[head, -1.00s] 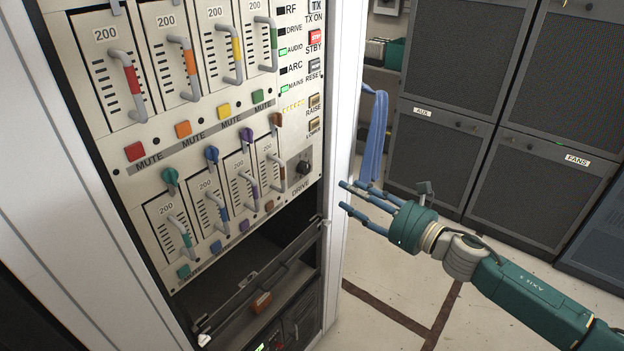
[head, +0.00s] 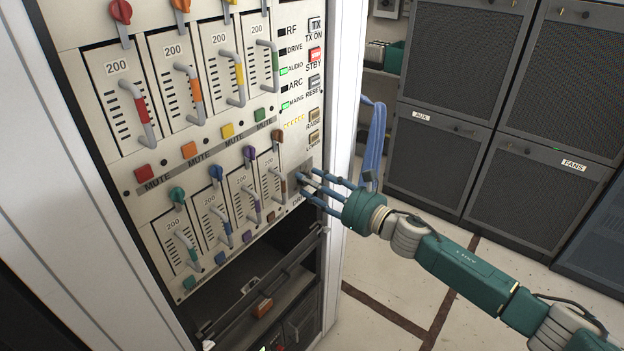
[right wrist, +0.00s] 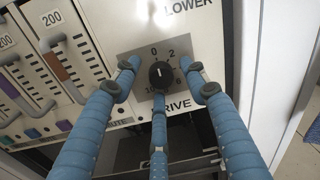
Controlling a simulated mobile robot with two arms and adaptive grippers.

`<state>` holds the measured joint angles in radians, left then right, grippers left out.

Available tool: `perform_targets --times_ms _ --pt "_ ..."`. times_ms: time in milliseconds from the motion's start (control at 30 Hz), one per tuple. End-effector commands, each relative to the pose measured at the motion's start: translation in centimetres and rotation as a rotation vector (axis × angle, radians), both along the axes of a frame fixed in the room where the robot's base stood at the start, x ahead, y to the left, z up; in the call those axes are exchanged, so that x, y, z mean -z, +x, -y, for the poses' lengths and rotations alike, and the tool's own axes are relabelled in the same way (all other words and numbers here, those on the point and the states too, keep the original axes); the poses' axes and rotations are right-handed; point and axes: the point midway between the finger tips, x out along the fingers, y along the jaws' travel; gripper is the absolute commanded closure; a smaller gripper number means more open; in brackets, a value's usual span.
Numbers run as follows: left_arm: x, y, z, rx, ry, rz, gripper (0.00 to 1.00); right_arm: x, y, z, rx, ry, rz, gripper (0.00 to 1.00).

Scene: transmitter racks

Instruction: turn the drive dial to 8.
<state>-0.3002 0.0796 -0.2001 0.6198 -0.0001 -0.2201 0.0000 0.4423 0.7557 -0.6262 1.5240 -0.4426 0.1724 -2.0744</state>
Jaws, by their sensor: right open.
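The drive dial (right wrist: 160,75) is a small black round knob on a grey square plate (right wrist: 133,42), with numbers around it, in the right wrist view. Its white pointer line appears to point up, near the 0. In the head view the dial is mostly hidden behind my fingers. My right gripper (head: 306,184) is open, its three blue fingers spread around the dial at the plate. Two fingers show above left and right of the knob, one below it. I cannot tell whether any finger touches it. My left gripper is not in view.
The rack panel carries several sliders with coloured handles (head: 237,77) and mute buttons left of the dial. RAISE and LOWER buttons (head: 313,139) sit just above it. An open dark bay (head: 260,262) lies below. Blue cables (head: 375,140) hang right of the rack's white edge.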

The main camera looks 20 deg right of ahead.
Motion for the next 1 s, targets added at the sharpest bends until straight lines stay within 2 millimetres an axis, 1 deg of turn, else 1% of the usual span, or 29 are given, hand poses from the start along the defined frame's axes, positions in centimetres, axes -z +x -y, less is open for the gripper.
perform_targets --times_ms 267,300,367,400,467,500,1000 --pt "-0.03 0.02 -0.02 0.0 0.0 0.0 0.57 0.04 0.18 -0.08 0.001 0.0 0.0 0.56" --pt "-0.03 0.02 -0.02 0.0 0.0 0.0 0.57 0.04 0.17 -0.07 0.001 0.0 0.0 0.6" --pt "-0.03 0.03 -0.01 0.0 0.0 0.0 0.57 0.03 0.16 -0.07 0.001 0.0 0.0 0.72" --pt "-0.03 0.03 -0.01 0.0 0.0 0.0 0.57 0.03 0.16 -0.07 0.001 0.0 0.0 0.8" --pt "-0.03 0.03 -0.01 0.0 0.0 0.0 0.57 0.01 0.16 -0.06 0.001 0.0 0.0 0.92" --pt "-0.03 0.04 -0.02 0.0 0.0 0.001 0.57 0.0 0.17 -0.06 0.001 0.0 0.0 1.0" --pt "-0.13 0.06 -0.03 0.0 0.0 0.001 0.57 -0.25 0.21 -0.02 0.001 0.031 -0.018 1.0"
